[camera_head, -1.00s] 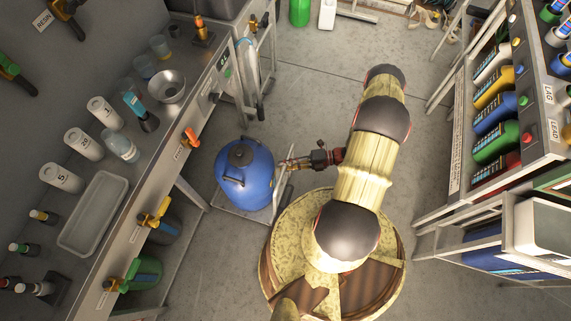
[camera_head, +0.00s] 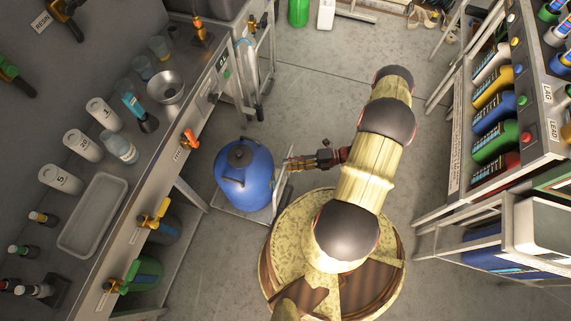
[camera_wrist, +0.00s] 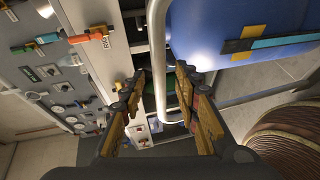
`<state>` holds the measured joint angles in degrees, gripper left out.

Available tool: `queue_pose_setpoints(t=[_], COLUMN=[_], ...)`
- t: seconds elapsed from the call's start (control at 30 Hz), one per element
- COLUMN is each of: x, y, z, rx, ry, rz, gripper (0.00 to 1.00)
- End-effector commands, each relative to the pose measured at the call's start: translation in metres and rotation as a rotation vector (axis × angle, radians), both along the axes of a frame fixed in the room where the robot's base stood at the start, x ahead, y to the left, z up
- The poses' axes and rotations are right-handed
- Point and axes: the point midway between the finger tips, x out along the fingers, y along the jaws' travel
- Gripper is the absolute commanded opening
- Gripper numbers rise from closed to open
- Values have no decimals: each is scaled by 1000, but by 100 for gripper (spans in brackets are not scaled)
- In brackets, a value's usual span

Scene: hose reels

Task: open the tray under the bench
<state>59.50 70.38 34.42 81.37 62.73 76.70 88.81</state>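A grey metal tray (camera_head: 228,208) extends from under the bench (camera_head: 130,215), with a blue drum (camera_head: 246,182) standing on it. The tray's pale bar handle (camera_head: 283,188) stands at its right side, beside the drum. My gripper (camera_head: 288,163) is at the handle's upper end, pointing left toward the drum. In the wrist view my gripper (camera_wrist: 160,78) has its two fingers apart, with the pale bar handle (camera_wrist: 160,95) showing between them. I see no finger closed on the bar, and how deep it sits between the fingers is unclear. The blue drum (camera_wrist: 210,30) is close beyond the right finger.
The bench carries a shallow tray (camera_head: 65,240), a funnel and several containers. Green and dark bottles (camera_head: 145,272) stand below its edge. A shelf rack of coloured bottles (camera_head: 495,105) stands at right. The floor (camera_head: 310,100) beyond my arm is clear.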

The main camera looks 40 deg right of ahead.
Motion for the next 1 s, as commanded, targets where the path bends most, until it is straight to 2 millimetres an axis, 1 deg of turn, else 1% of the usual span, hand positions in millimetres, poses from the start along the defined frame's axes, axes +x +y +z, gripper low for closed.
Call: queue_pose_setpoints(t=[0.03,0.2,0.3,0.43,0.6,1.0], x=[-4,-23,-32,-41,-47,-47], y=[-11,-40,-55,-70,-78,-79], z=[2,8,11,14,17,17], rx=[-3,-2,-1,-2,-1,0], ry=[-2,-2,-1,-1,-1,0], rz=[-5,-5,-4,-3,-1,0], gripper=[32,32,32,32,32,32])
